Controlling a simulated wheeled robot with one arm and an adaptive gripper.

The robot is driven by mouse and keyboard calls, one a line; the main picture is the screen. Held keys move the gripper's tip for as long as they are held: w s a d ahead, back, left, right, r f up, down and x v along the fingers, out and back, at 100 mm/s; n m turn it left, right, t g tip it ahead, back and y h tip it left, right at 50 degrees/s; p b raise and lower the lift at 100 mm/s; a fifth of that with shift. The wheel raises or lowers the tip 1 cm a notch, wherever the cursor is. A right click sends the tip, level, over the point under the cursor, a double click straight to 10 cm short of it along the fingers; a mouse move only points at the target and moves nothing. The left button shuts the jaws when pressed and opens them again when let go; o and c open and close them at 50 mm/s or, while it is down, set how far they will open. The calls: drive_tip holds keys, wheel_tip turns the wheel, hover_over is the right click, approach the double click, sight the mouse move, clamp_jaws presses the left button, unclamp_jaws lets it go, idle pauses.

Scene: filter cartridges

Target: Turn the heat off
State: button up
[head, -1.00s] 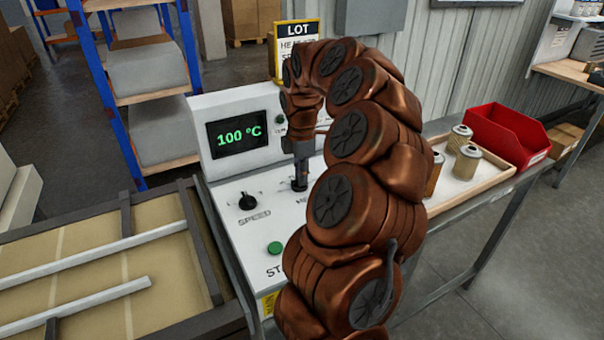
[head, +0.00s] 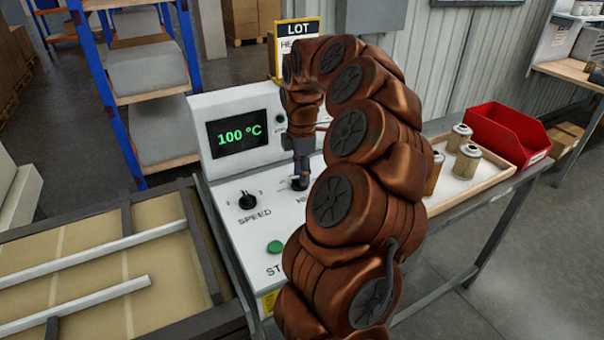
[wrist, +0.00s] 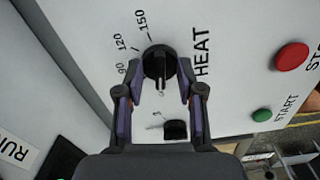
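The HEAT knob (wrist: 158,62) is black and round with a raised ridge. It sits on the white control panel (head: 262,215), with 90, 120 and 150 printed around it in the wrist view. My gripper (wrist: 160,82) is over the knob, one fingertip on each side, with gaps that look visible between fingers and knob. It appears open. In the head view my gripper (head: 301,180) points down at the knob, which it mostly hides. The display (head: 238,134) reads 100 °C in green. I cannot tell exactly which number the knob points to.
The SPEED knob (head: 247,201) is left of the HEAT knob. A green START button (head: 275,247) and a red button (wrist: 292,56) are on the panel's near part. A tray (head: 483,187) with metal canisters and a red bin (head: 508,135) stand to the right.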

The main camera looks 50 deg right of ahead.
wheel_tip(320, 180, up, 11)
drive_tip(key=shift+r, duration=0.2)
idle(0.3)
idle(0.3)
drive_tip(key=shift+a, duration=0.1)
